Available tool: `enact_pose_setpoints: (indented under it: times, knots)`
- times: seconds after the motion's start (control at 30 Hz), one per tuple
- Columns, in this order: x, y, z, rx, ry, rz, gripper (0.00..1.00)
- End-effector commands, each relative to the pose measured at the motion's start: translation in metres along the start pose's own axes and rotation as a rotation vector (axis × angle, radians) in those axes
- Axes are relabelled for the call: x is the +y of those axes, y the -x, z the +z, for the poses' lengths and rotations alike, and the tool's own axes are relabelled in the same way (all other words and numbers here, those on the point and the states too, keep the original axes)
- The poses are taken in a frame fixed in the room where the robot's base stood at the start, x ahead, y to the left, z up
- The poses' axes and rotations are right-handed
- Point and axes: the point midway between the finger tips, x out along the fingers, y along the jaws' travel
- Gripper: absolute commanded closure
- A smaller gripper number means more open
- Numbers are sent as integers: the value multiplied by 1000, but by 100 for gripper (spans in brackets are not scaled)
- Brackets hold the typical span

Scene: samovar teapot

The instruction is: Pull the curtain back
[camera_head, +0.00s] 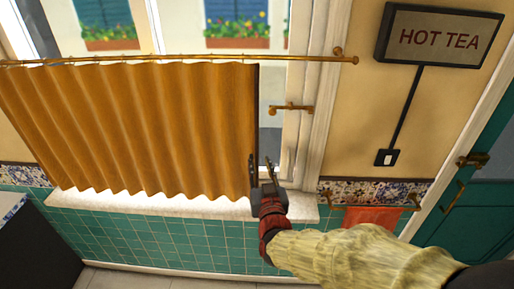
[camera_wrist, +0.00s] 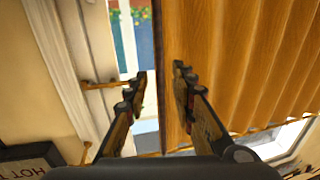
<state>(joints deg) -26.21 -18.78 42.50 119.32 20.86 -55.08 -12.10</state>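The orange-brown pleated curtain (camera_head: 140,125) hangs from a brass rod (camera_head: 180,59) across the lower window, with its right edge near the window frame. In the wrist view the curtain (camera_wrist: 255,60) fills the right side. My gripper (camera_head: 261,160) is at the lower right edge of the curtain, fingers pointing up. In the wrist view my gripper (camera_wrist: 160,76) is open, with the curtain's edge between the fingers. One finger overlaps the cloth and the other is over the uncovered window strip. I cannot tell whether either finger touches the cloth.
A brass window handle (camera_head: 291,108) sticks out right of the curtain. A white sill (camera_head: 120,205) runs below it. A HOT TEA sign (camera_head: 440,38), a switch (camera_head: 387,157) and an orange towel (camera_head: 372,217) are on the right wall. A dark cabinet (camera_head: 40,250) stands at lower left.

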Motion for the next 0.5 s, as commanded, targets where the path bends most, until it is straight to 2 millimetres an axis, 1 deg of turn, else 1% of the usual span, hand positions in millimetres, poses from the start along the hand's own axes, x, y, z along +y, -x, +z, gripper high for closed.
enact_pose_setpoints:
  times: [0.17,0.4,0.5]
  knots:
    - [0,-21,1,-2,5,1,74]
    - [0,-56,1,-3,5,0,74]
    - [0,-66,2,-3,5,0,74]
